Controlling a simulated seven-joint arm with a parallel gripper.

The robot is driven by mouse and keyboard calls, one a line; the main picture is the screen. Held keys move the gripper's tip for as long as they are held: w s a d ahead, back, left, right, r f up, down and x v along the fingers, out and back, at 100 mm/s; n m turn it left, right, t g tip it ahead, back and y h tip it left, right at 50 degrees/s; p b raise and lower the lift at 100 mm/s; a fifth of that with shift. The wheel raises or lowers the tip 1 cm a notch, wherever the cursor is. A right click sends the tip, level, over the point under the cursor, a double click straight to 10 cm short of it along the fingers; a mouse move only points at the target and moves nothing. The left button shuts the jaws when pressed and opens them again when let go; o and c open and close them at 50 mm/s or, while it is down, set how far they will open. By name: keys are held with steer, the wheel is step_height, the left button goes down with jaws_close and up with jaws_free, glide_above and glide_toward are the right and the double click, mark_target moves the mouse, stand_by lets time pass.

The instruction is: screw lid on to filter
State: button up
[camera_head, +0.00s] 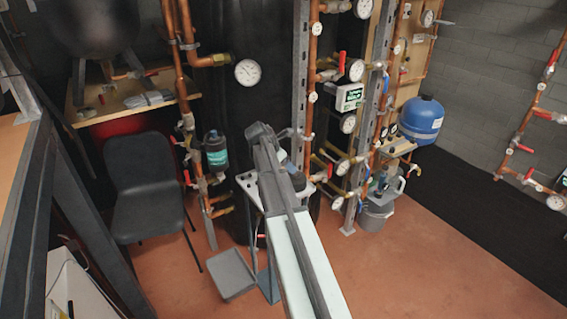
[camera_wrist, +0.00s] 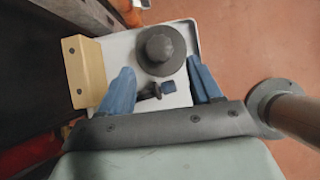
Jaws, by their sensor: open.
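A dark grey round part with a raised knob, which looks like the lid (camera_wrist: 160,50), shows from above in the wrist view over a white tray-like surface (camera_wrist: 118,45). I cannot tell whether it lies on that surface or sits on something below. My gripper (camera_wrist: 161,66) has its two blue fingers apart, one on each side of the part's near edge, with nothing clamped. In the head view, a dark canister with a teal label, possibly the filter (camera_head: 215,152), stands by the copper pipes left of my arm. My arm hides most of the area around the gripper there.
A tan block (camera_wrist: 83,72) is at the tray's left edge. A copper pipe (camera_wrist: 298,115) is close on the right. A black chair (camera_head: 145,185) stands at left. Open floor (camera_head: 440,250) is at right.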

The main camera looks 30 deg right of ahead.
steer(key=shift+x, duration=3.5)
steer(key=shift+s+f, duration=0.1)
steer(key=shift+s, duration=0.05)
steer(key=c, duration=1.1)
steer(key=shift+o, duration=0.2)
steer(key=shift+r, duration=3.1)
